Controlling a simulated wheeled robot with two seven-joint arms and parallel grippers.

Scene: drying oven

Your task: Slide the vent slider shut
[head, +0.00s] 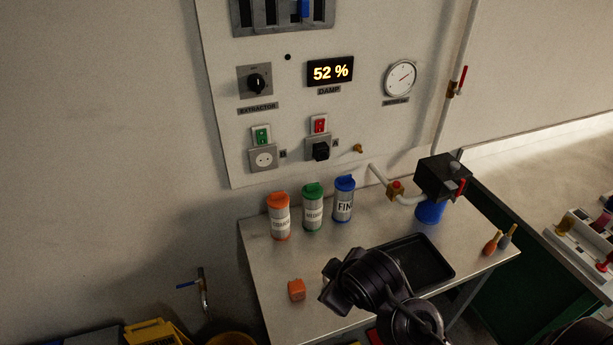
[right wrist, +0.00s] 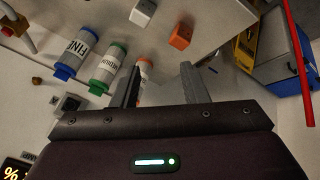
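The vent (head: 268,16), a dark grille with upright slots, is at the top of the pale wall panel and is cut by the head view's top edge. A blue tab (head: 305,8), which looks like the slider's handle, sits toward its right side. How far the slider is open I cannot tell. My right arm comes in at the bottom of the head view, over the table and well below the vent; its fingers are hidden there. In the right wrist view my right gripper (right wrist: 160,78) is open with nothing between its fingers. My left gripper is not in view.
The panel carries an extractor knob (head: 257,83), a "52 %" display (head: 330,71) and a gauge (head: 400,78). Orange (head: 279,217), green (head: 313,207) and blue (head: 344,199) canisters, a black tray (head: 447,276) and an orange block (head: 296,289) are on the table.

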